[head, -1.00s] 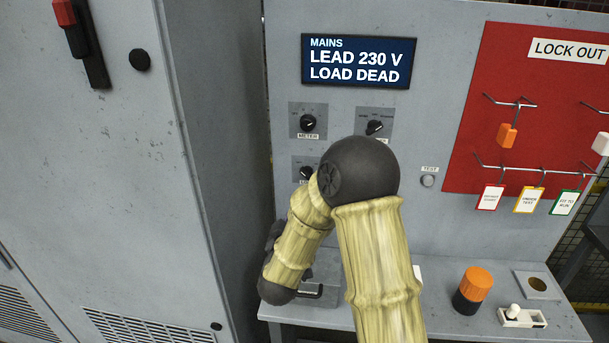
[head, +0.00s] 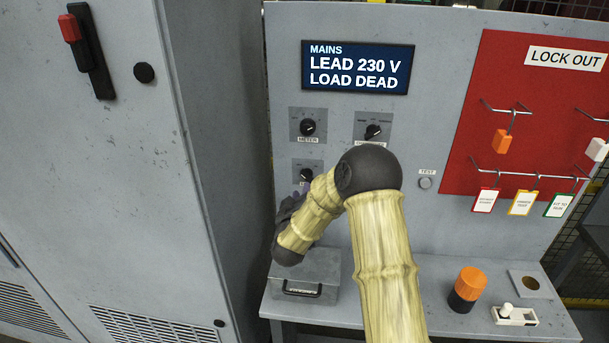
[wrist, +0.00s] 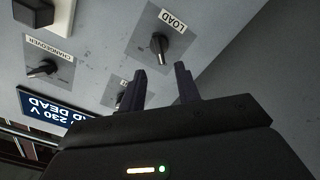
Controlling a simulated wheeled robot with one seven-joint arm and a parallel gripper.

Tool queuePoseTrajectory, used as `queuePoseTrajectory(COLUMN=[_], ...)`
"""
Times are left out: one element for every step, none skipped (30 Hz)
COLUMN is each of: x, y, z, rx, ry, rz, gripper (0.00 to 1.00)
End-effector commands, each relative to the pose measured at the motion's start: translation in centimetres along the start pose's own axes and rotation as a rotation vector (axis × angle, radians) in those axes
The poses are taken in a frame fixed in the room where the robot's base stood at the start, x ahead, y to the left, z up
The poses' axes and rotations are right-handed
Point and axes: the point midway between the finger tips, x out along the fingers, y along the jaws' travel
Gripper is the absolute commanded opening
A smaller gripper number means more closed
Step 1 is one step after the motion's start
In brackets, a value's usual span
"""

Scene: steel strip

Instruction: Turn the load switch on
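The load switch (head: 306,175) is a black rotary knob on a small grey plate, lowest of the knobs at the panel's left. My arm hides part of its label in the head view. In the wrist view the load switch (wrist: 159,46) shows clearly beside its LOAD label. My gripper (wrist: 163,82) is open and empty, its two dark fingers apart and pointing toward the panel near the knob, with no visible contact. In the head view my gripper (head: 289,208) is mostly hidden behind my arm. The display (head: 356,67) reads MAINS LEAD 230 V, LOAD DEAD.
The meter knob (head: 307,127) is above the load switch, and the changeover knob (head: 373,132) is to the upper right. A grey box with a handle (head: 305,275) sits on the bench below. A tall grey cabinet (head: 100,200) stands close at the left.

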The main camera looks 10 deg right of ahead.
Motion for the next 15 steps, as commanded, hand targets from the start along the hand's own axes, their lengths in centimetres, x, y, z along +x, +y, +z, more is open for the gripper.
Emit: queuePoseTrajectory(x=[0.9,1.4,2.1,2.5,3.0,3.6,4.1,4.5,5.1,5.5,5.8,6.2,6.5,6.7,7.0], y=[0.3,0.3,0.3,0.3,0.2,0.3,0.3,0.3,0.3,0.2,0.2,0.2,0.1,0.1,0.1], z=[-0.1,-0.1,-0.1,-0.1,-0.1,-0.1,-0.1,-0.1,-0.1,-0.1,-0.1,-0.1,-0.1,-0.1,0.0], rx=[0.001,0.0,0.0,0.001,0.001,0.001,0.0,0.0,0.001,0.001,0.001,0.0,0.0,0.0,0.0], ry=[-0.002,-0.003,-0.003,-0.002,-0.002,-0.002,-0.003,-0.003,-0.001,-0.001,-0.001,-0.001,-0.001,-0.001,-0.001], rz=[0.002,0.002,0.002,0.002,0.002,0.002,0.002,0.003,0.002,0.001,0.001,0.001,0.001,0.001,0.0], gripper=[0.33,0.33,0.33,0.33,0.33,0.33,0.33,0.33,0.33,0.33,0.33,0.33,0.33,0.33,0.33])
